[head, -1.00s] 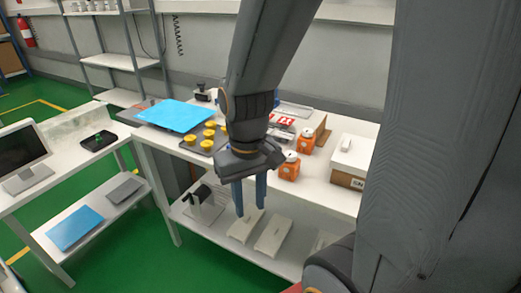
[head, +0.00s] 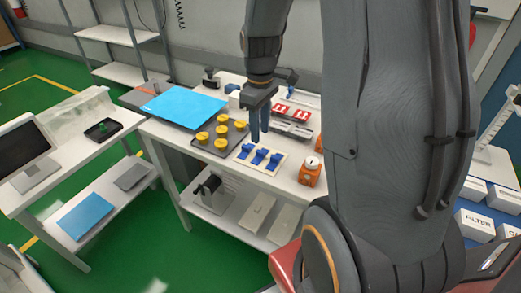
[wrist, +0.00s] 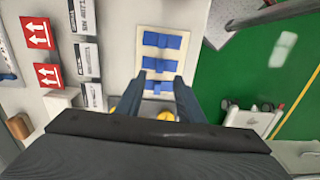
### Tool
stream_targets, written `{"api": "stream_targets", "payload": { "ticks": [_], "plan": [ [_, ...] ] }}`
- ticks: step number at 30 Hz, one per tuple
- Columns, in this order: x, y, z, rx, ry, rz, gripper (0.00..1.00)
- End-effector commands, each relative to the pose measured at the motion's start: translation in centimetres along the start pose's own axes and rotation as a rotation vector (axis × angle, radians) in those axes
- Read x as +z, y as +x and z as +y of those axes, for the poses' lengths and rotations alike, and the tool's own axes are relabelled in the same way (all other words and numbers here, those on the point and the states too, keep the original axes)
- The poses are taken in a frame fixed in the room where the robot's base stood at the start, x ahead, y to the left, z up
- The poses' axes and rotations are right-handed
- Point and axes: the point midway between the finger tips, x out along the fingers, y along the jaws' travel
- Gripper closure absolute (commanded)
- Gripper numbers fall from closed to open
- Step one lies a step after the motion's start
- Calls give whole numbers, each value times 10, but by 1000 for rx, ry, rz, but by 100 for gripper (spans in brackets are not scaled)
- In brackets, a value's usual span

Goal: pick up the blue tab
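Several blue tabs lie in a row on a cream board (head: 279,171) at the front of the white table; I can make out a left tab (head: 243,151), a middle tab (head: 259,156) and a right tab (head: 275,161). In the wrist view a far tab (wrist: 162,40), a middle tab (wrist: 159,65) and a near tab (wrist: 158,87) line up on the board. My gripper (head: 260,138) hangs fingers down, by the board in the head view. In the wrist view its fingers (wrist: 159,78) are apart, with the near tab showing between them. Nothing is held.
Yellow knobs (head: 221,132) stand on a dark tray left of the board. An orange bottle (head: 311,170) stands to its right. Red-marked boxes (wrist: 36,32) and white cartons (wrist: 87,57) lie near the board. Green floor (wrist: 235,75) lies past the table edge.

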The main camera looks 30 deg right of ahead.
Motion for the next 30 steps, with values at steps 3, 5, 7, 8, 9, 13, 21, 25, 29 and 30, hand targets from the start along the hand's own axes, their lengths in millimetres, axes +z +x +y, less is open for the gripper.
{"api": "stream_targets", "payload": {
  "ticks": [3, 5, 7, 8, 9, 13, 21, 25, 29, 30],
  "plan": [
    [0, 11, 1, -2, -11, -2, 66],
    [0, 18, 1, -3, -11, -3, 66],
    [-1, 24, 0, -2, -11, -2, 66],
    [-1, 26, 0, -2, -11, -2, 66],
    [-1, 29, 0, -2, -11, -2, 66],
    [0, 43, -1, -3, -12, -3, 66],
    [-1, 72, -1, -1, -12, -1, 66],
    [-1, 76, -1, 0, -12, 0, 66],
    [-1, 76, 0, 0, -12, 0, 66],
    [-1, 76, 0, 0, -12, 0, 66]
  ]
}}
